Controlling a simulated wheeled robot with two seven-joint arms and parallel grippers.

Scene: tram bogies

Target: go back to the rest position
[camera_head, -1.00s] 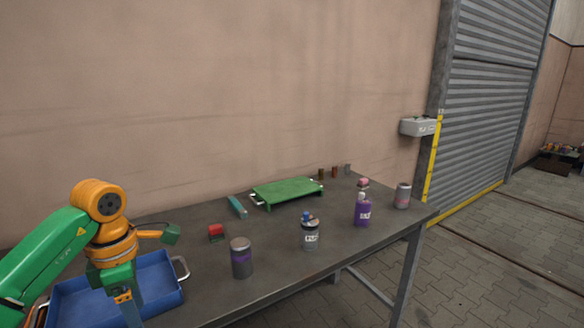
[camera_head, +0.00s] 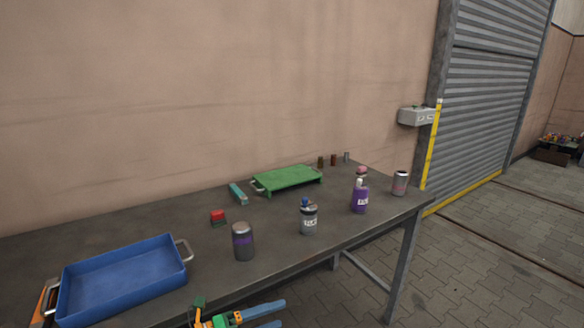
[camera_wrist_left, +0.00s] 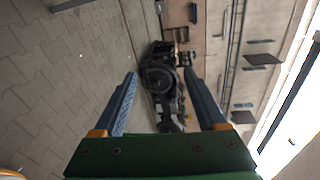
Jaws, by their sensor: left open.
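My left gripper (camera_head: 266,314) shows at the bottom edge of the head view, in front of the table's near edge. Its two blue-grey fingers point right and stand apart with nothing between them. In the left wrist view the open fingers (camera_wrist_left: 164,100) frame empty air, with the paved floor and a dark machine (camera_wrist_left: 160,80) far behind. Most of the left arm is out of the head view. My right gripper is in neither view.
On the grey table (camera_head: 190,220) stand a blue tray (camera_head: 120,295), a dark grey can (camera_head: 243,242), a labelled bottle (camera_head: 309,219), a purple bottle (camera_head: 359,198), a grey can (camera_head: 400,183), a red block (camera_head: 218,217) and a green stand (camera_head: 288,180). Paved floor lies right.

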